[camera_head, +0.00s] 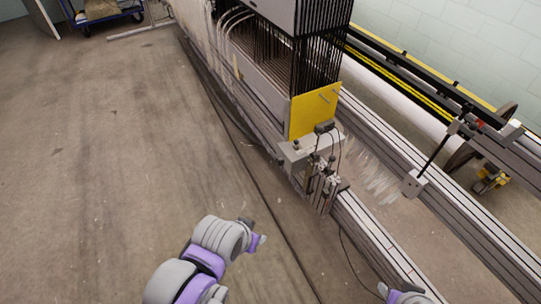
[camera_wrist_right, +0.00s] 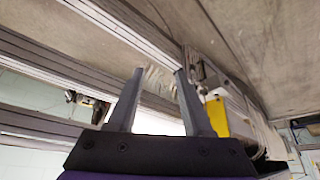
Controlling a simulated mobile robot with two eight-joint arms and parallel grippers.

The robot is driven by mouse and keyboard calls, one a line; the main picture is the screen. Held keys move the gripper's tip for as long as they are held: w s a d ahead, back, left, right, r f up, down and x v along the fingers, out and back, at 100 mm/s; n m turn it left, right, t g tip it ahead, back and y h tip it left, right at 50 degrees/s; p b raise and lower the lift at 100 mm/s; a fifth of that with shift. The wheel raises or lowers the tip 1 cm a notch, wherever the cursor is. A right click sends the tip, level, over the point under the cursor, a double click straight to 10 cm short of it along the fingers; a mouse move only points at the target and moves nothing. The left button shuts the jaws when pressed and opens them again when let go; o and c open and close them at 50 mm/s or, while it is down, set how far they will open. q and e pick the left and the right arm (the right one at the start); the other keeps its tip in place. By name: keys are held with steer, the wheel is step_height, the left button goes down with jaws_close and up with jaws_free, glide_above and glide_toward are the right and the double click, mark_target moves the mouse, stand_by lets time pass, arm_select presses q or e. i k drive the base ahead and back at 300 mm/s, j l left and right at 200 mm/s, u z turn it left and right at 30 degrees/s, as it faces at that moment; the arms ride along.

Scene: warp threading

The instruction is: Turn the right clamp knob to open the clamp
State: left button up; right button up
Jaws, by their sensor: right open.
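I cannot make out a part that is surely the right clamp knob. Small dark metal fittings (camera_head: 328,180) sit on the near end of the machine rail in the head view. A grey block with a slanted black rod (camera_head: 415,184) stands on the rail to their right. My right gripper (camera_wrist_right: 158,72) is open and empty in the right wrist view, its two grey fingers apart in front of the rails. In the head view only part of my right arm shows at the bottom edge. My left arm ends low in the middle over bare floor; its fingers are not clearly visible.
The loom frame with dark vertical bars and a yellow plate (camera_head: 314,111) stands at the top middle. Long grey rails (camera_head: 380,240) run to the lower right. A yellow device (camera_head: 491,179) sits beyond them. The concrete floor (camera_head: 110,140) at left is clear.

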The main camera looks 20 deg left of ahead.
mark_target(280, 161)
steer(key=i+j, duration=0.15)
steer(key=j, duration=0.25)
steer(key=i+j, duration=0.1)
steer(key=j, duration=0.35)
steer(key=i+j, duration=0.15)
steer(key=j, duration=0.25)
steer(key=i+j, duration=0.15)
steer(key=j, duration=0.25)
